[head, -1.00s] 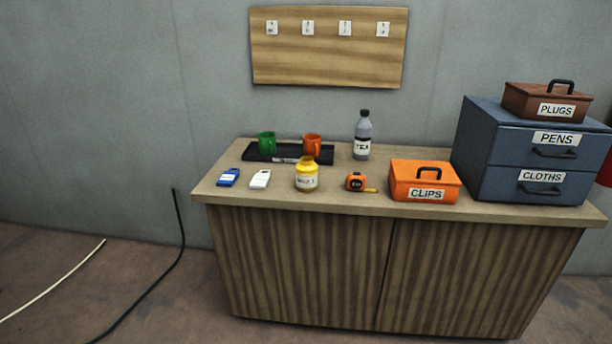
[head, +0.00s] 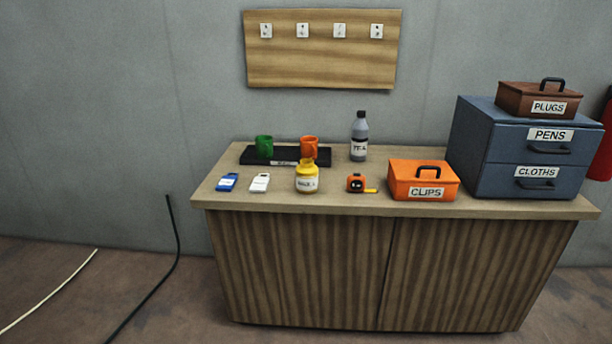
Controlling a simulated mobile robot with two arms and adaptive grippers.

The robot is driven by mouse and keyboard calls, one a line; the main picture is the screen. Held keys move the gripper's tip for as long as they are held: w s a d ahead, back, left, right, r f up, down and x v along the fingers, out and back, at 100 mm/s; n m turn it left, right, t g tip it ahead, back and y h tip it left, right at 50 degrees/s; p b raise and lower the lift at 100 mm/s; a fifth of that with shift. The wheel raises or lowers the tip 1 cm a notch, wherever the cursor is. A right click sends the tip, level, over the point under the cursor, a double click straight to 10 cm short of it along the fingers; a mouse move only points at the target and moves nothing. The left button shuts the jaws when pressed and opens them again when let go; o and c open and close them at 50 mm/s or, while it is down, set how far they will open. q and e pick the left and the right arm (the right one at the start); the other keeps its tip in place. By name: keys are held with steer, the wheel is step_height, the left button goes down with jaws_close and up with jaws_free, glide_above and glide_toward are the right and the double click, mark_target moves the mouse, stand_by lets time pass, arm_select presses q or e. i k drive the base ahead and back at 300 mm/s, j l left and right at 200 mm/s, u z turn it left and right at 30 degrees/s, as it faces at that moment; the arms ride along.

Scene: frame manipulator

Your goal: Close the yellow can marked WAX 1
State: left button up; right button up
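A small yellow can (head: 307,172) with a white label stands upright near the front edge of the wooden cabinet top, left of the middle. The label appears to read WAX 1, though it is blurred. The upper part of the can is yellow; whether its lid is open or shut is too small to tell. Neither of my grippers shows in the head view.
The cabinet top (head: 222,197) also holds a blue item (head: 228,182), a white item (head: 260,183), an orange tape measure (head: 356,183), an orange CLIPS box (head: 408,187), a black tray (head: 250,157) with two mugs, a grey bottle (head: 359,135) and blue drawers (head: 500,160).

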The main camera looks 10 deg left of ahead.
mark_target(307, 173)
steer(key=j+z, duration=0.1)
steer(key=j, duration=0.4)
steer(key=k+j+z, duration=0.1)
steer(key=j, duration=0.4)
steer(key=k+j+z, duration=0.15)
steer(key=j, duration=0.35)
steer(key=k+j+z, duration=0.1)
steer(key=j, duration=0.35)
steer(key=i+l+u, duration=0.35)
steer(key=i, duration=0.3)
steer(key=i+l+u, duration=0.35)
steer(key=i+l, duration=0.3)
steer(key=i+l+u, duration=0.35)
steer(key=i+l, duration=0.15)
steer(key=l, duration=0.3)
